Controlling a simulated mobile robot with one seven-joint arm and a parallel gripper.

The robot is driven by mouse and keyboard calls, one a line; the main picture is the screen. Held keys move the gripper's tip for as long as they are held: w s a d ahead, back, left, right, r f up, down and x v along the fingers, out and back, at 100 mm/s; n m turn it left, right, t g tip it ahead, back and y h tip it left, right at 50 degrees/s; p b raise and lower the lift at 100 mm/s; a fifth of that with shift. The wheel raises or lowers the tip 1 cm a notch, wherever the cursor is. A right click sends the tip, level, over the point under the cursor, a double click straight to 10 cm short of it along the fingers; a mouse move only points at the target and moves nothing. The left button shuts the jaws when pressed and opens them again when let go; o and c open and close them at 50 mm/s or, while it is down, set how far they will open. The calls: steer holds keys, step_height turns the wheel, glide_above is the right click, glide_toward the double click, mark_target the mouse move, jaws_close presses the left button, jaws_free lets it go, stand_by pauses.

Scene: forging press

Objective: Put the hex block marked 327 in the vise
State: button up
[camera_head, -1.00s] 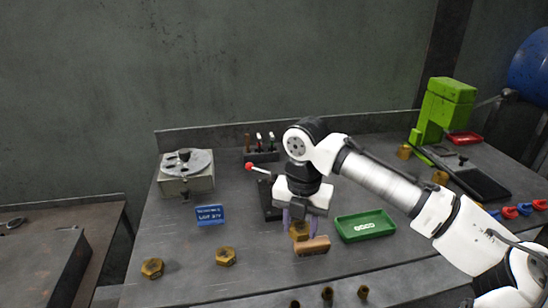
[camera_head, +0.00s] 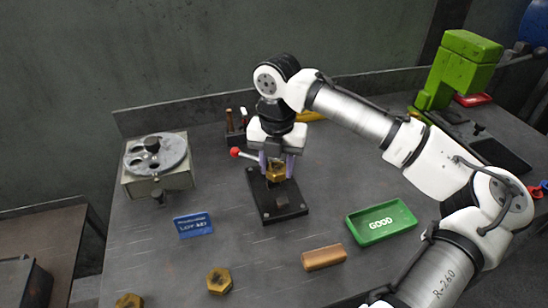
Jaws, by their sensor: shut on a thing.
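My gripper (camera_head: 277,168) is shut on a brass hex block (camera_head: 275,174), its purple-grey fingers on either side of it. The number on the block cannot be read. The vise (camera_head: 262,205) is a black fixture on a flat plate in the middle of the bench, with a red-knobbed lever (camera_head: 235,153) at its left. The held block is at the back part of the vise, in front of its dark upright part. My gripper hides much of that part, and I cannot tell whether the block touches it.
Two other brass hex blocks (camera_head: 219,281) (camera_head: 128,300) lie at the front left. A copper-brown bar (camera_head: 324,257) and a green tray marked GOOD (camera_head: 381,221) lie to the right. A blue lot sign (camera_head: 193,225), a round-topped device (camera_head: 157,162) and a green press (camera_head: 460,70) stand around.

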mark_target(277, 193)
steer(key=shift+s+d+f+b, duration=0.1)
steer(key=shift+f+b, duration=0.35)
steer(key=shift+b, duration=0.05)
step_height(277, 193, down, 3)
steer(key=b, duration=0.3)
steer(key=shift+f, duration=0.75)
steer(key=shift+f, duration=0.2)
steer(key=o, duration=1.3)
steer(key=shift+c, duration=0.2)
step_height(277, 193, up, 8)
steer(key=p, duration=0.8)
